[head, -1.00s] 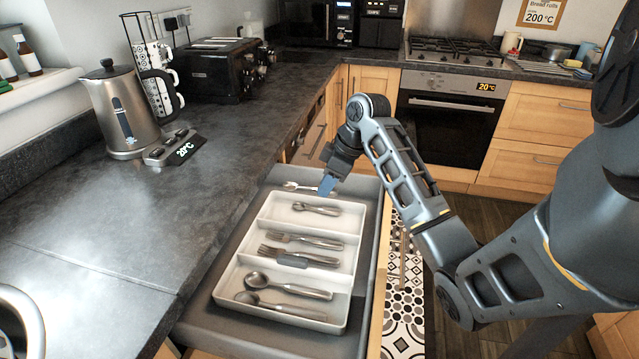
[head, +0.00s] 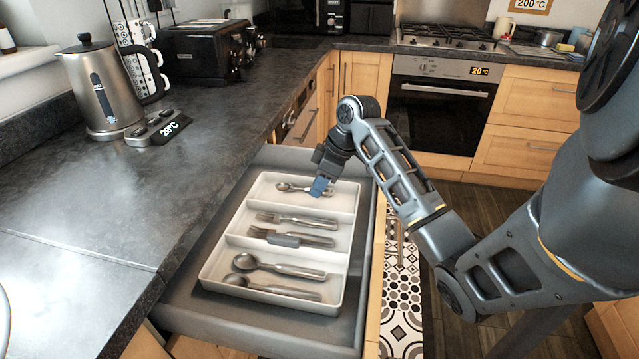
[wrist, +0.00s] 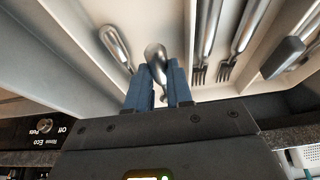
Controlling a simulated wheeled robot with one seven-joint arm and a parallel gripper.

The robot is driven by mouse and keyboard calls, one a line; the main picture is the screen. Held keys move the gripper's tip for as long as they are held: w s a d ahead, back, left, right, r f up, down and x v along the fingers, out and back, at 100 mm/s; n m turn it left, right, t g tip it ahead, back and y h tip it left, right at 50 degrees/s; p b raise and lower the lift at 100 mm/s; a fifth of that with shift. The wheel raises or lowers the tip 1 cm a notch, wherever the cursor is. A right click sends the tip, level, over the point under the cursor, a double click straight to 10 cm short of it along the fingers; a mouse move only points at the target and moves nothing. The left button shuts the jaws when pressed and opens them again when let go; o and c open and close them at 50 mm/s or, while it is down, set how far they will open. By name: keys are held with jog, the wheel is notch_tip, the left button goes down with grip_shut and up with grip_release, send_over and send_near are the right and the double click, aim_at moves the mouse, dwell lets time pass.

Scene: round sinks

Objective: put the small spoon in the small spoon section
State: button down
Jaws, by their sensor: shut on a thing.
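My gripper (head: 320,188) is over the far compartment of the white cutlery tray (head: 208,272). In the wrist view its blue fingers (wrist: 157,82) are shut on a small metal spoon (wrist: 155,56), whose rounded end sticks out beyond the fingertips. Another small spoon (wrist: 116,46) lies beside it in the same compartment. In the head view the small spoons (head: 285,187) overlap, and the fingers hide part of them. I cannot tell whether the held spoon touches the tray floor.
Forks (head: 290,220) lie in the middle compartment and larger spoons (head: 275,266) in the near one. Thin walls divide them. The tray sits in an open drawer (head: 180,298) beside the dark worktop (head: 130,205). A kettle (head: 105,85) stands farther left.

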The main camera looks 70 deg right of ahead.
dwell(0.3)
jog(key=c, duration=0.9)
grip_release()
jog(key=shift+c, duration=0.2)
jog(key=v, duration=0.7)
jog(key=shift+r, duration=0.4)
jog(key=shift+s, duration=0.15)
